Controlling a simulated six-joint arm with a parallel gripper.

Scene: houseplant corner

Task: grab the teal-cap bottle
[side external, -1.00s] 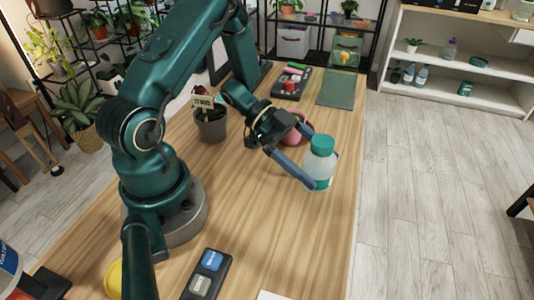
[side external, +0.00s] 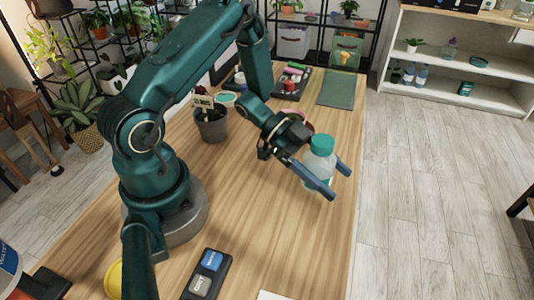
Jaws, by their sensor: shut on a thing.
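The teal-cap bottle (side external: 320,160) has a clear, pale body and stands upright on the wooden table (side external: 250,220) near its right edge. My gripper (side external: 331,180) reaches it from the left and behind. Its two blue-grey fingers lie on either side of the bottle body, below the cap, and are shut on it. The near finger hides part of the lower body. The bottle's base is partly hidden, and it appears to rest on the table.
A pinkish pot (side external: 297,118) sits just behind my gripper. A dark pot with a label (side external: 211,124) stands further left. A green mat (side external: 336,88) and a tray of small items (side external: 290,85) lie at the back.

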